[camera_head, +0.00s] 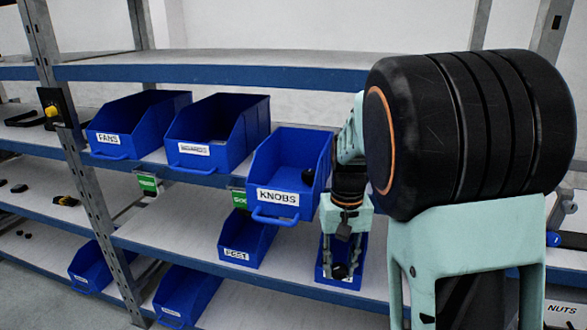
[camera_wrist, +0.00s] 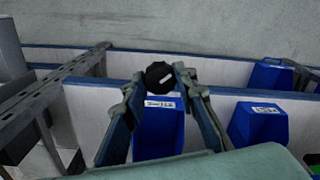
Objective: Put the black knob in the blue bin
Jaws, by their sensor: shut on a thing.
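The black knob (camera_wrist: 160,75) is round with a pale mark and sits between the fingertips of my gripper (camera_wrist: 156,82) in the wrist view. My gripper (camera_head: 341,262) is shut on it. In the head view the gripper points down, with the dark knob (camera_head: 340,271) at its tips. A small labelled blue bin (camera_head: 358,273) is behind and around the fingers in that view. The wrist view shows a labelled blue bin (camera_wrist: 158,140) below the knob. I cannot tell whether the knob is inside the bin's rim or in front of it.
The KNOBS bin (camera_head: 272,165) on the shelf above holds a dark round thing (camera_head: 308,177). Blue bins labelled FANS (camera_head: 120,112) and BOARDS (camera_head: 235,140) stand to its left. Another blue bin (camera_head: 250,240) is left of my gripper. A metal upright (camera_head: 82,165) stands at left.

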